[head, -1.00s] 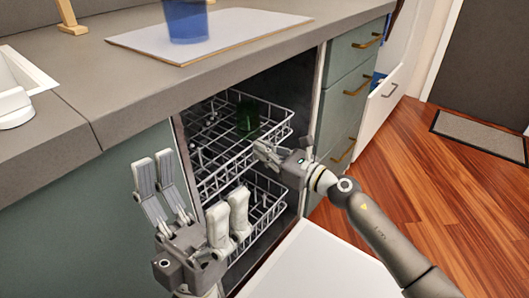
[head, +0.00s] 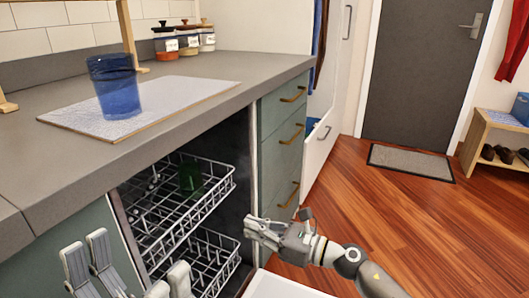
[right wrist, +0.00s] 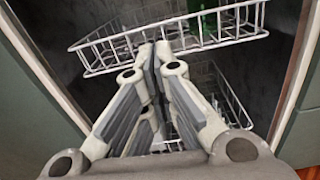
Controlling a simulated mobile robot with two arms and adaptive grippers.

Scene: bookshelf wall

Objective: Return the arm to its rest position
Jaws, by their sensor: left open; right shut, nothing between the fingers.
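My right gripper (head: 262,230) is shut and empty, in front of the right side of the open dishwasher. In the right wrist view its fingers (right wrist: 153,58) meet, with the racks behind them. My left gripper (head: 125,275) is open at the lower left, cut off by the frame edge. A green glass (head: 190,178) stands in the upper rack (head: 212,200), apart from both grippers; its lower part also shows in the right wrist view (right wrist: 205,22).
The lower rack (head: 222,262) and open door (head: 285,286) lie below. A blue glass (head: 115,88) stands on a white board (head: 185,98) on the counter. Drawers (head: 284,140) flank the dishwasher.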

